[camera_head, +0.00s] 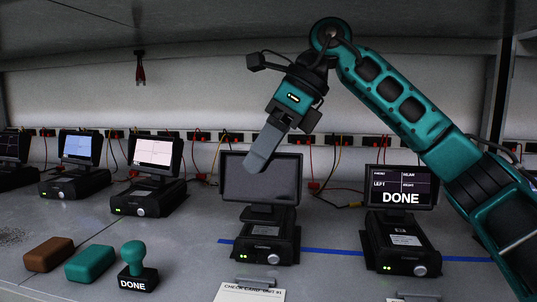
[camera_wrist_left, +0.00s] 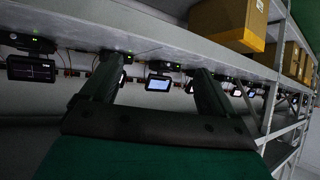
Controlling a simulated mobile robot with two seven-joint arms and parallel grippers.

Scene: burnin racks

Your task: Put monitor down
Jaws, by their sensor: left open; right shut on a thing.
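In the head view a monitor (camera_head: 262,178) with a blank dark screen stands upright over its black base unit (camera_head: 267,243), in the middle of the shelf. My right gripper (camera_head: 262,160) comes down from above and is shut on the monitor's upper edge, its finger overlapping the screen. The far finger is hidden. The base looks level and resting on the shelf, though its underside contact is hard to tell. My left gripper (camera_wrist_left: 152,78) shows only in the left wrist view, open, with nothing between its fingers.
To the right stands a monitor showing DONE (camera_head: 400,187). Two lit monitors (camera_head: 154,152) (camera_head: 79,147) stand left. A brown block (camera_head: 49,254), green block (camera_head: 90,263) and DONE stamp (camera_head: 138,268) lie front left. A check card (camera_head: 249,292) lies in front; blue tape (camera_head: 335,252) runs across.

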